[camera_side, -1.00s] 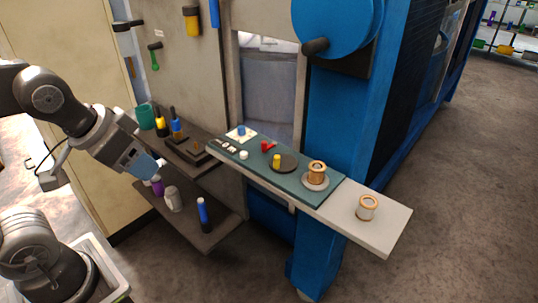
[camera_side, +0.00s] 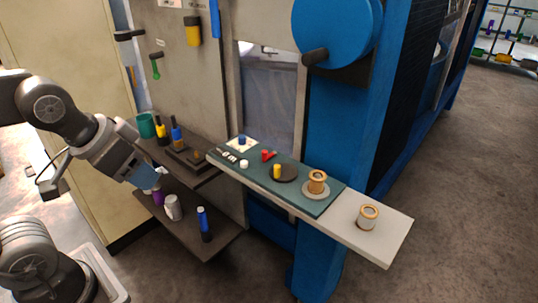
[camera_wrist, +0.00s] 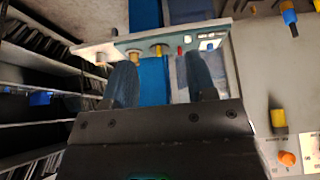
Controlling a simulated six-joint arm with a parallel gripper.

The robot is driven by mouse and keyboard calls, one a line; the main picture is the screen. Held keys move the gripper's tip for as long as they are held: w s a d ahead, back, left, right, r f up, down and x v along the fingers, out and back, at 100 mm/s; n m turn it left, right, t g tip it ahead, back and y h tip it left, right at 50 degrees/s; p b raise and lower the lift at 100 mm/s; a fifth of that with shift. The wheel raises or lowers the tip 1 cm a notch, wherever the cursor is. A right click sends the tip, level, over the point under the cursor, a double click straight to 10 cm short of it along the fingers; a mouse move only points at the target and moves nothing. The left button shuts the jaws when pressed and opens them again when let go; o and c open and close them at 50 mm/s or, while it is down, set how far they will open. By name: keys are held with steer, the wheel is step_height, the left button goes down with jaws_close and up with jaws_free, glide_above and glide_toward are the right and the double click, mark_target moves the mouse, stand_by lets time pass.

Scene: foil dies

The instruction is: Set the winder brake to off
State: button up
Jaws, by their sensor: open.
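My gripper (camera_side: 148,180) is open and empty at the left in the side view, above the lower dark shelf and left of the wall panel. In the wrist view its two dark fingers (camera_wrist: 163,78) are spread apart. I cannot tell for sure which control is the winder brake, as no label is legible. A large blue wheel (camera_side: 335,25) with a dark crank handle (camera_side: 314,57) is on the blue machine. My gripper touches none of these.
A pale counter (camera_side: 395,240) with a green mat (camera_side: 315,207) holds spools and small coloured parts. Dark shelves (camera_side: 212,238) below carry a blue-and-black handled tool (camera_side: 204,222), a grey container (camera_side: 173,208) and a green cup (camera_side: 146,124).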

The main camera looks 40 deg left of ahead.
steer(key=shift+c, duration=0.2)
steer(key=shift+w+r, duration=0.1)
steer(key=shift+c, duration=0.6)
steer(key=n+g+y, duration=0.1)
steer(key=n, duration=0.3)
glide_above(264, 152)
steer(key=s+d, duration=0.2)
steer(key=s, duration=0.3)
step_height(264, 152, down, 4)
steer(key=x, duration=0.9)
steer(key=a+x, duration=0.1)
steer(key=x, duration=0.4)
steer(key=shift+s, duration=0.25)
jaws_close()
